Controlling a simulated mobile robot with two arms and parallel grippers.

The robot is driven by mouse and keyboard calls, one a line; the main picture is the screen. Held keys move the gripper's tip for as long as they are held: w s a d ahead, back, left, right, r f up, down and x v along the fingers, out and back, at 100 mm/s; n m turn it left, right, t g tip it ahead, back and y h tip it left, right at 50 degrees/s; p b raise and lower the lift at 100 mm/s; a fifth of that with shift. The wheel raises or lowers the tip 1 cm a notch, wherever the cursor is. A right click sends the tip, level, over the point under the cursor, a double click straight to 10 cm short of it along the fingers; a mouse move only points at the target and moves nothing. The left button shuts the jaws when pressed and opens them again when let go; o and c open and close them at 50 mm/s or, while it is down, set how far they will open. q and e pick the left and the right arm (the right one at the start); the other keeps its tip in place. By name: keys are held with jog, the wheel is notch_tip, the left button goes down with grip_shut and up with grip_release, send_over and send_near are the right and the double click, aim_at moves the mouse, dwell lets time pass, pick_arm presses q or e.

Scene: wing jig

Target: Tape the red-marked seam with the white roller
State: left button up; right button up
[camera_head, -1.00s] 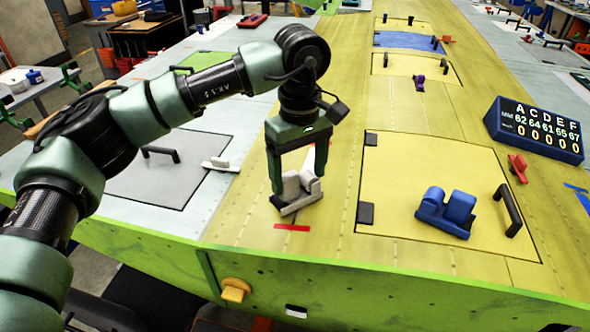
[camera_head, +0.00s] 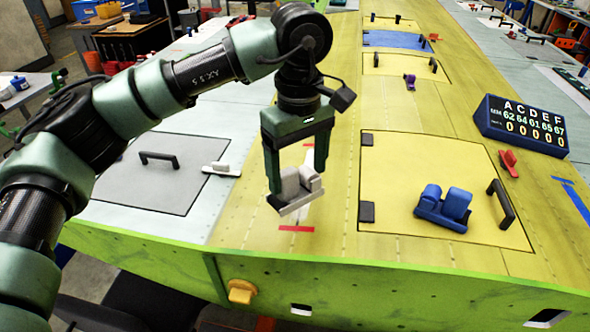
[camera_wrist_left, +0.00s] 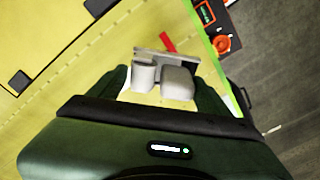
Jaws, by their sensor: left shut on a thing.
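The white roller (camera_head: 291,196) is between the fingers of my left gripper (camera_head: 298,178), which is shut on it. The roller is close above the yellow wing panel, slightly short of a red mark (camera_head: 297,229) at the seam's near end. A pale strip (camera_head: 304,215) shows on the panel beside and below the roller; I cannot tell whether the roller touches it. In the left wrist view the white roller (camera_wrist_left: 176,84) sits between the fingertips, with the red mark (camera_wrist_left: 168,43) just beyond it. My right gripper is not in view.
A blue double-roller tool (camera_head: 445,208) lies on the yellow hatch to the right. A blue counter display (camera_head: 522,125) stands farther right. A white tool (camera_head: 221,169) lies by the grey hatch (camera_head: 150,180) at left. The green wing edge (camera_head: 380,290) is in front.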

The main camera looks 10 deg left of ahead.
pick_arm(q)
jog(key=shift+s+r+p, duration=0.2)
jog(key=shift+r+p, duration=0.15)
jog(key=shift+r, duration=0.9)
jog(key=shift+w, duration=0.2)
jog(key=shift+s+r, duration=0.1)
jog(key=shift+s, duration=0.05)
